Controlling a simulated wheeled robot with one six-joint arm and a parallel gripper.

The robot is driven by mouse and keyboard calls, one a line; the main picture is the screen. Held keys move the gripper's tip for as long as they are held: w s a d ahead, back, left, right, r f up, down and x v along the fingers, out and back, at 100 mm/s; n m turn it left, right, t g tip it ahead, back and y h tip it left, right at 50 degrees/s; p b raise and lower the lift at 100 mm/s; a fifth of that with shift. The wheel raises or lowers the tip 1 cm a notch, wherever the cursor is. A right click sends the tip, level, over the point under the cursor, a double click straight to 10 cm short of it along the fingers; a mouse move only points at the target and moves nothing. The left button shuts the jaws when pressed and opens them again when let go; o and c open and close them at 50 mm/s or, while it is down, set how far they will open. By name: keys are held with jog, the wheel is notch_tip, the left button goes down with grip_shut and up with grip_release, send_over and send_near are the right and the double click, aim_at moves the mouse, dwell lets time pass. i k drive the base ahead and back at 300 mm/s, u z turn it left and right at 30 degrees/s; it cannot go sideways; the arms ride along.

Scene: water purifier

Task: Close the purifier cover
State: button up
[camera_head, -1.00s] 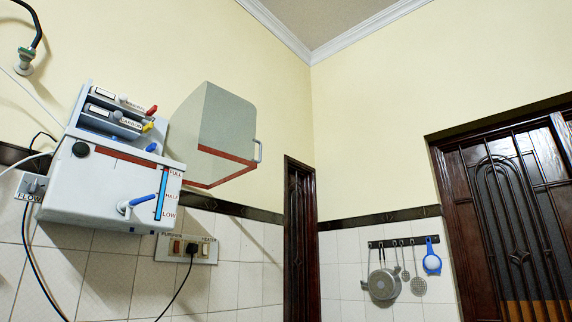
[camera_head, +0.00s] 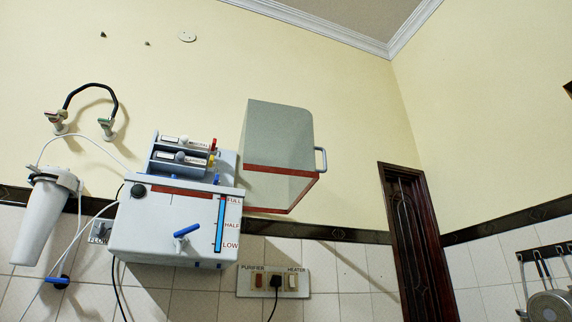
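The water purifier (camera_head: 165,222) is a white wall unit with a blue level strip marked FULL, HALF and LOW, and a blue tap on its front. Its cover (camera_head: 278,135) is a grey translucent box with a red lower band, swung open to the right of the body. A light handle (camera_head: 320,160) sticks out from the cover's right edge. The filter cartridges (camera_head: 182,155) with red, yellow and blue fittings stand exposed on top of the body. My gripper is not in view.
A white cylindrical filter (camera_head: 45,215) hangs at left, with tubes running to the purifier. A switch panel (camera_head: 273,281) with a plugged-in black cord is below the cover. A dark wooden door (camera_head: 415,240) is to the right. The wall between cover and door is clear.

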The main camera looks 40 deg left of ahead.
aim_at(316, 174)
jog(key=u, duration=0.85)
jog(key=i, duration=0.85)
jog(key=u, duration=0.75)
